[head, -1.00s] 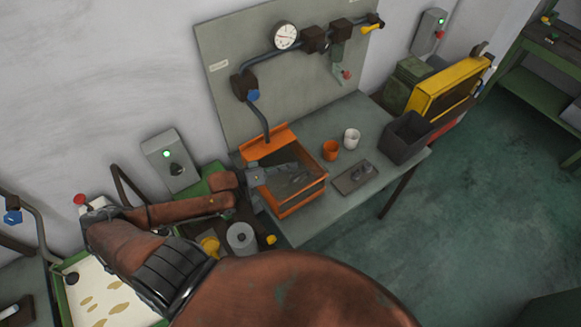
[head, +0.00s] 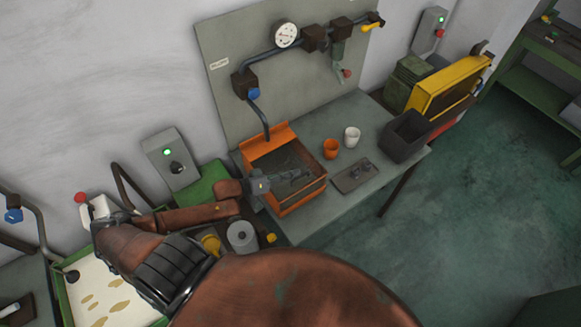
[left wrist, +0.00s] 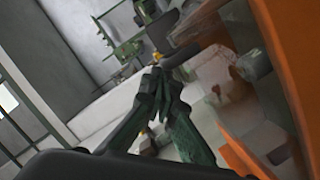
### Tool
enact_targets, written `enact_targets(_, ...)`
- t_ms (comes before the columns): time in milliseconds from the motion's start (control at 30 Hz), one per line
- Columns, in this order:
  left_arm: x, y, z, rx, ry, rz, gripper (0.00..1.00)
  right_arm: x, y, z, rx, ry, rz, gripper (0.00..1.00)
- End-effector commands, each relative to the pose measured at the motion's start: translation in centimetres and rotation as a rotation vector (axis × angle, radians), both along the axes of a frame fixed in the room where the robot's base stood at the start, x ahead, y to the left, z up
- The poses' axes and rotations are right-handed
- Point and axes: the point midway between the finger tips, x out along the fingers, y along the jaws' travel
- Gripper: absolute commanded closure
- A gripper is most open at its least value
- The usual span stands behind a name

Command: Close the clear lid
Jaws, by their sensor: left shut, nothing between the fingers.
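The orange box (head: 284,206) stands on the grey bench, with an orange panel upright at its back. Its clear lid is hard to make out against the dark interior, and I cannot tell its exact angle. My left gripper (head: 302,177) reaches in from the left over the box. I cannot tell whether it touches the lid. In the left wrist view the fingers (left wrist: 158,78) are together with nothing between them. An orange edge (left wrist: 283,60) and a see-through, reflective surface lie close at their right. My right gripper is not in view.
An orange cup (head: 331,149), a white cup (head: 352,137), a small grey plate (head: 355,176) and a dark bin (head: 405,137) stand right of the box. A pipe (head: 258,115) with a gauge (head: 286,35) runs along the back panel.

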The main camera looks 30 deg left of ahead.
Motion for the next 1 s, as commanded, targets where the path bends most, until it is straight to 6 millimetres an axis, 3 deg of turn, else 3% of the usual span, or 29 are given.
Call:
enact_targets(233,-0.1,0.2,0.4,0.001,0.006,-0.002,1.00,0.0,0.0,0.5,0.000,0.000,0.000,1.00)
enact_targets(433,0.5,2.2,3.7,0.003,0.000,0.001,1.00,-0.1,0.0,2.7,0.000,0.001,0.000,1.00)
enact_targets(700,-4.3,5.0,4.1,0.002,0.006,0.000,1.00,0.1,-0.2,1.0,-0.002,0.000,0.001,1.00)
enact_targets(1000,-7.3,6.9,5.2,0.001,0.002,-0.001,1.00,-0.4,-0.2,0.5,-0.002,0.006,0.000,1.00)
